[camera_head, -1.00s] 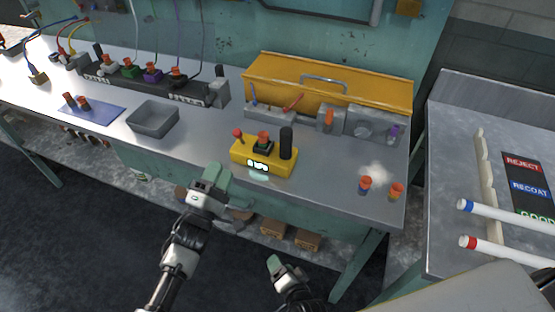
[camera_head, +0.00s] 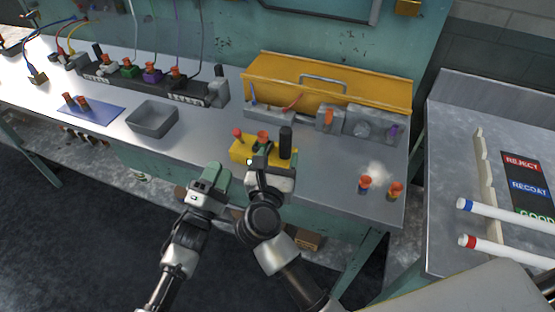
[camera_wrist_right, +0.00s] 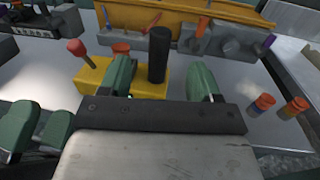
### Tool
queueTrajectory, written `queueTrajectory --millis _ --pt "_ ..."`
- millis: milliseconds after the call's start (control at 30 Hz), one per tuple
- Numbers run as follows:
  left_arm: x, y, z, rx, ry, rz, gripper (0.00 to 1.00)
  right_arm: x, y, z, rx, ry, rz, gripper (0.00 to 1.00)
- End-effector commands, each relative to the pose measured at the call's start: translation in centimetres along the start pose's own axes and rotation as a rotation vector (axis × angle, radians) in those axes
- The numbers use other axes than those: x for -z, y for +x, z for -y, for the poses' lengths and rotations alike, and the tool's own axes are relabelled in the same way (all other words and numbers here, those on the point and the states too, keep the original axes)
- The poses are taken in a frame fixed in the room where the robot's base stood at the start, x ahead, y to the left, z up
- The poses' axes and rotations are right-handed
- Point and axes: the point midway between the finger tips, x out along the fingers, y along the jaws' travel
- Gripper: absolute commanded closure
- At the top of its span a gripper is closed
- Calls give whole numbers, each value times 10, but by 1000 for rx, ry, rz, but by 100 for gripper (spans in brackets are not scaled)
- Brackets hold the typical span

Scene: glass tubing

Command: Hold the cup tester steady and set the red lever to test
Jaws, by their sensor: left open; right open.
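The yellow cup tester (camera_head: 237,152) stands on the workbench, partly hidden behind my right gripper. Its red lever (camera_head: 238,133) is at its left end, an orange-red cup (camera_head: 263,137) in its middle and a black post (camera_head: 285,142) at its right. In the right wrist view the red lever (camera_wrist_right: 79,51) and black post (camera_wrist_right: 158,55) stand up clearly. My right gripper (camera_head: 268,166) is open, its fingers spread toward the tester with the post between and beyond them; contact is unclear. My left gripper (camera_head: 211,178) is open in front of the bench edge, left of the right gripper.
A yellow toolbox (camera_head: 330,85) stands behind the tester, with a grey tool holder (camera_head: 345,120) before it. Two cups (camera_head: 365,184) stand to the right. A grey tray (camera_head: 152,118) and a blue mat (camera_head: 100,112) lie left. Bench surface between tray and tester is clear.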

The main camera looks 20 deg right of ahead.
Motion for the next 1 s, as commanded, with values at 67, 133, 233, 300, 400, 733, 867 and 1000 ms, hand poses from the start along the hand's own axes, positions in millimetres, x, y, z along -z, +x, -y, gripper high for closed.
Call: queueTrajectory --millis 67,133,233,300,400,733,867,1000 --pt "0 0 0 0 0 0 57 -1 8 0 1 4 2 37" --pt "0 0 0 0 0 0 57 -1 19 0 1 1 3 37" --pt "0 0 0 0 0 0 57 -1 37 0 1 -1 4 37" --pt "0 0 0 0 0 0 57 -1 50 0 1 -1 4 37" --pt "0 0 0 0 0 0 57 -1 68 0 1 -2 4 37" --pt "0 0 0 0 0 0 57 0 103 0 0 -2 1 37" --pt "0 0 0 0 0 0 57 0 106 0 0 -1 1 37" --pt "0 0 0 0 0 0 57 0 105 0 0 -1 1 37"
